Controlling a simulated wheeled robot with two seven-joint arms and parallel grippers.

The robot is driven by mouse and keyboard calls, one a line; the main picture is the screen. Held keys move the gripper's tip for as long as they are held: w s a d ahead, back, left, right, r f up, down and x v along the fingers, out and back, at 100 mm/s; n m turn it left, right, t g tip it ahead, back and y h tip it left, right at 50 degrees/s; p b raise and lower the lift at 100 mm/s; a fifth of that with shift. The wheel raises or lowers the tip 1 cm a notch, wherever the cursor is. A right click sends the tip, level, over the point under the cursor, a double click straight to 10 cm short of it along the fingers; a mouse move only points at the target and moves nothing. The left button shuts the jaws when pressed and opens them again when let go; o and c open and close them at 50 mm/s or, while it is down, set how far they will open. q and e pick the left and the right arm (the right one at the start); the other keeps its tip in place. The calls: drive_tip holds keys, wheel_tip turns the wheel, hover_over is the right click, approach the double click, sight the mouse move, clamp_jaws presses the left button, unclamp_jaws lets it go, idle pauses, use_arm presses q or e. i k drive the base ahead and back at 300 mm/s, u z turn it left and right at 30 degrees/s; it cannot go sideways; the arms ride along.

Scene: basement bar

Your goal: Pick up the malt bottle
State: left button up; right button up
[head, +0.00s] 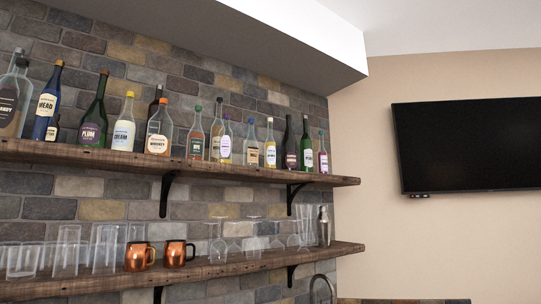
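Several bottles stand upright in a row on the upper wooden shelf (230,170). I can read labels on a blue mead bottle (46,104), a dark green plum bottle (93,125), a cream bottle (124,128) and a whiskey bottle (159,130). The clear bottle at the far left (10,105) seems to read brandy. The labels farther right are too small to read, so I cannot tell which one is the malt bottle. Neither gripper is in view.
The lower shelf (230,264) holds clear glasses (68,250), two copper mugs (137,257), stemmed glasses and a metal shaker (324,226). Dark brackets support both shelves on a brick wall. A television (470,145) hangs at right.

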sight(251, 150)
drive_tip(key=z, duration=0.75)
drive_tip(key=i, duration=0.9)
drive_tip(key=z, duration=0.75)
drive_tip(key=i, duration=1)
drive_tip(key=u, duration=0.85)
drive_tip(key=i, duration=1.05)
drive_tip(key=u, duration=0.85)
